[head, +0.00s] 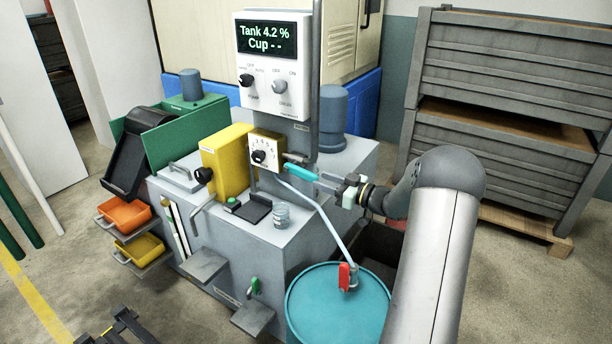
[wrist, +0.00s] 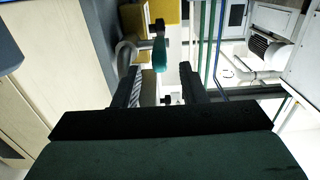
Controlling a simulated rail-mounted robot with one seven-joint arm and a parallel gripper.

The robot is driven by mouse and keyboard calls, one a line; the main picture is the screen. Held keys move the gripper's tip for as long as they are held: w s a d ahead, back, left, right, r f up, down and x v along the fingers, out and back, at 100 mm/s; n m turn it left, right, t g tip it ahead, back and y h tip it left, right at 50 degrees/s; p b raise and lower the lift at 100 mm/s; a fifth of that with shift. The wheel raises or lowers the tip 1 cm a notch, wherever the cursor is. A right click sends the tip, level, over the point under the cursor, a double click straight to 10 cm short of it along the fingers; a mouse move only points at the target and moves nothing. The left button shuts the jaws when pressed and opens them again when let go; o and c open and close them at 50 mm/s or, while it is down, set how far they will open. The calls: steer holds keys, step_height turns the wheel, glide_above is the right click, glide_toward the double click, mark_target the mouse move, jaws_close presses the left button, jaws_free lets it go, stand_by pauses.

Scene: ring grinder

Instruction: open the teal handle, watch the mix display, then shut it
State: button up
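The teal handle (head: 302,172) sticks out to the right beside a white numbered dial on the grey machine. It shows in the wrist view (wrist: 159,52) as a teal grip, lined up with the gap between my fingers. My gripper (head: 320,182) is just right of the handle's end; in the wrist view (wrist: 158,70) its two dark fingers are apart with nothing clamped between them. Whether a finger touches the handle I cannot tell.
A teal drum (head: 325,305) with a red-handled valve (head: 344,276) stands below my arm, a pipe rising from it. A yellow box (head: 227,160) and a grey post (head: 317,80) are near the handle. Grey crates (head: 500,75) are stacked at right.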

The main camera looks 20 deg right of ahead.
mark_target(306, 179)
steer(key=x, duration=0.7)
jaws_close()
